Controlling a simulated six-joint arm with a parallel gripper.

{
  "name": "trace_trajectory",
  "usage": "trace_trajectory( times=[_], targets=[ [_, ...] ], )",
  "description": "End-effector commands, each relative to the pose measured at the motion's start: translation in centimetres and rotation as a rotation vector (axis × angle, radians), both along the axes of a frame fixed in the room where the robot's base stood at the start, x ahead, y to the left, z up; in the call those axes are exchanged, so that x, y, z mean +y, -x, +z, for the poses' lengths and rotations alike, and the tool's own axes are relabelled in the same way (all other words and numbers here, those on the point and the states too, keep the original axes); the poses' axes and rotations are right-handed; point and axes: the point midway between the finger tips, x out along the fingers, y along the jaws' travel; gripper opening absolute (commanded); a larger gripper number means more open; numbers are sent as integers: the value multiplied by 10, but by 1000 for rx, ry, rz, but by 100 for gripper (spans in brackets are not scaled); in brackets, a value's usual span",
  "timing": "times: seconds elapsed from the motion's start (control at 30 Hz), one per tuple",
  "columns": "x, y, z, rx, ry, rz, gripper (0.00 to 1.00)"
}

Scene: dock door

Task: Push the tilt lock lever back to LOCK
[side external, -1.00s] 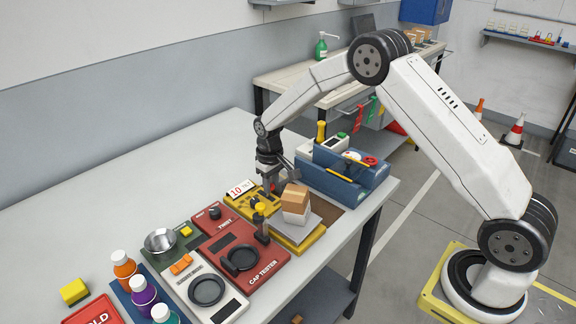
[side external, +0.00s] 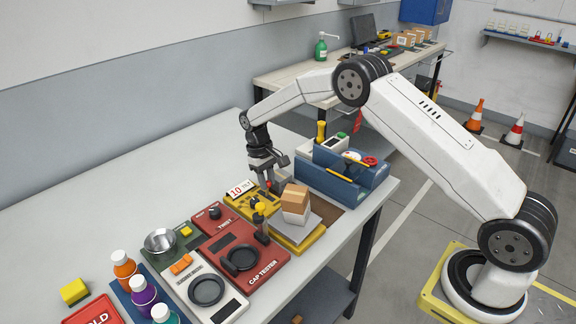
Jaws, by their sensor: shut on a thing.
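The yellow tilt unit (side external: 315,239) stands on the bench with a white "10 TILT" card (side external: 238,188) at its back left. A grey plate on it carries a brown box (side external: 296,194) stacked on a white one. My gripper (side external: 268,186) is low over the back of the unit, pointing down. Its jaws are shut on the tilt lock lever, whose small red tip (side external: 269,183) shows at the fingers. The rest of the lever and any LOCK mark are hidden or too small to read.
The red cap tester (side external: 268,268) with black parts is close in front. A blue tote (side external: 335,180) stands close behind to the right. A scale, bowl and several bottles are at the front left. The bench's left back (side external: 130,185) is clear.

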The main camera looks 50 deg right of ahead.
Motion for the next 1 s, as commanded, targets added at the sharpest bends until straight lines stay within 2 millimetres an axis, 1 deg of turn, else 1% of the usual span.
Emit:
trace_trajectory(
  times=[0.4, 1.0],
  targets=[
    [0, -10, -2, 104, 1, 1, 0],
    [0, -19, -3, 223, 2, 1, 0]
  ],
)
